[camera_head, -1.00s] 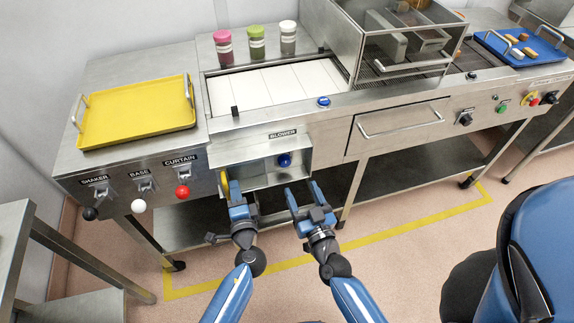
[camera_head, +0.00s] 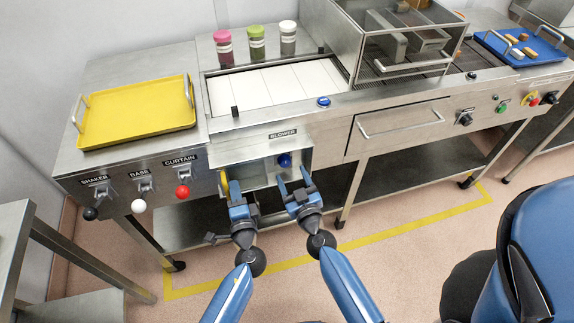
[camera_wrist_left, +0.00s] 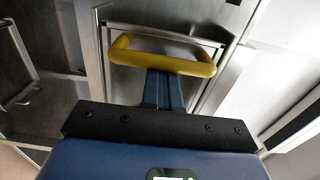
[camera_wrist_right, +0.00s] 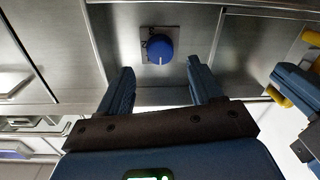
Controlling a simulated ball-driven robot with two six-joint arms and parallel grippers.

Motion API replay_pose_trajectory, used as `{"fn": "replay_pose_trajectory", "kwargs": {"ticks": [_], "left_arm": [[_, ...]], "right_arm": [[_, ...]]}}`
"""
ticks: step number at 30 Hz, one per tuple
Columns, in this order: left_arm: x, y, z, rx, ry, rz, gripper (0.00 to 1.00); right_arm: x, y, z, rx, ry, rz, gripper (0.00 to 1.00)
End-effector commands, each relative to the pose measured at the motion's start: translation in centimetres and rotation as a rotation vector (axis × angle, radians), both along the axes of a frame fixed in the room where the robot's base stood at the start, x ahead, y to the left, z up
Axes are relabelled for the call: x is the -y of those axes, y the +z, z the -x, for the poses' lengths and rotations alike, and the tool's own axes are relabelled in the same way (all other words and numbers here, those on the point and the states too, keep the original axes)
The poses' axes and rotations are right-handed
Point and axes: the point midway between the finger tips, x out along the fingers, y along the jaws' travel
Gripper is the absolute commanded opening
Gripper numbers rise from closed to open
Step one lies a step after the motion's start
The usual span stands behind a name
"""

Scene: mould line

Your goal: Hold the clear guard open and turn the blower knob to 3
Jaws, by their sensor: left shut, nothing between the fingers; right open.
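The blue blower knob (camera_head: 285,160) sits on the back wall of the steel recess under the BLOWER label. The guard's yellow handle (camera_wrist_left: 165,56) spans the left wrist view. My left gripper (camera_head: 235,186) is shut, its fingers reaching behind this handle without clamping it. The clear pane is hard to make out.
To the left are levers with black, white and red (camera_head: 182,191) balls, under a yellow tray (camera_head: 137,114). Right of the recess is a drawer with a bar handle (camera_head: 400,124). My left gripper is close to the right one. The floor in front is clear.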

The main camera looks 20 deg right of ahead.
Motion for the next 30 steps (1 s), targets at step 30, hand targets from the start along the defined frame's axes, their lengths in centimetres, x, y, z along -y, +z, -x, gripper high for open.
{"fn": "replay_pose_trajectory", "kwargs": {"ticks": [30], "left_arm": [[-0.1,0.0,0.0,0.000,0.004,0.000,0.00]], "right_arm": [[-0.3,0.0,-5.2,-0.001,0.000,-0.001,0.33]]}}
